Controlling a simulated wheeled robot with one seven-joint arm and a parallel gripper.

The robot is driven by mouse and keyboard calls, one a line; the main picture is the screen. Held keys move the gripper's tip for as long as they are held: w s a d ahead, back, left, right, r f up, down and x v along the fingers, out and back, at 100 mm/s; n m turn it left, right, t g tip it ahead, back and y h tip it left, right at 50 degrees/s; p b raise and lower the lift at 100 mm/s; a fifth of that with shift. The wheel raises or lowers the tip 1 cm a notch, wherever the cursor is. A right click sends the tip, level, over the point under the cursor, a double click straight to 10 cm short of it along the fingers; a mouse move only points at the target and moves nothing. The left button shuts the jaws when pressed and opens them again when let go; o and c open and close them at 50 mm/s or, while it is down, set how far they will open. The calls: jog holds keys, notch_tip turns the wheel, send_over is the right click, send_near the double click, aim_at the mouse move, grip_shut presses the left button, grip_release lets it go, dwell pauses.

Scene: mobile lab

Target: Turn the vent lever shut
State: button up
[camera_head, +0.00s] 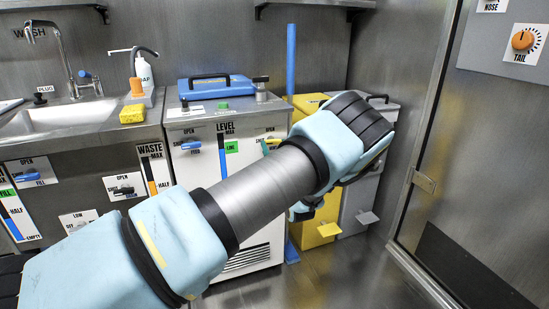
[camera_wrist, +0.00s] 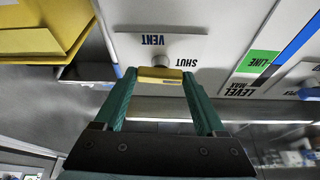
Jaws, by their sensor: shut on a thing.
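The vent lever (camera_wrist: 160,75) shows in the wrist view as a yellow bar below a round grey pivot on a white plate. The plate (camera_wrist: 205,45) reads VENT and SHUT, upside down in this view. My gripper (camera_wrist: 158,82) has its two green fingers on either side of the yellow bar and is shut on it. The SHUT mark lies just above the bar, right of the pivot. In the head view my arm hides most of the gripper and vent plate.
The white cabinet (camera_head: 204,165) has a blue feed lever (camera_head: 191,145) and a LEVEL gauge beside the vent plate. A yellow bin (camera_head: 318,232) and a grey bin (camera_head: 358,205) stand to its right. A sink (camera_head: 62,118) is at left.

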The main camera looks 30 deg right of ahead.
jog(key=shift+n+y, duration=0.4)
jog(key=shift+n, duration=0.5)
jog(key=o, duration=1.3)
jog(key=shift+s, duration=0.1)
jog(key=v, duration=1)
jog(key=shift+s+f, duration=0.25)
jog(key=shift+s, duration=0.05)
jog(key=shift+d, duration=0.1)
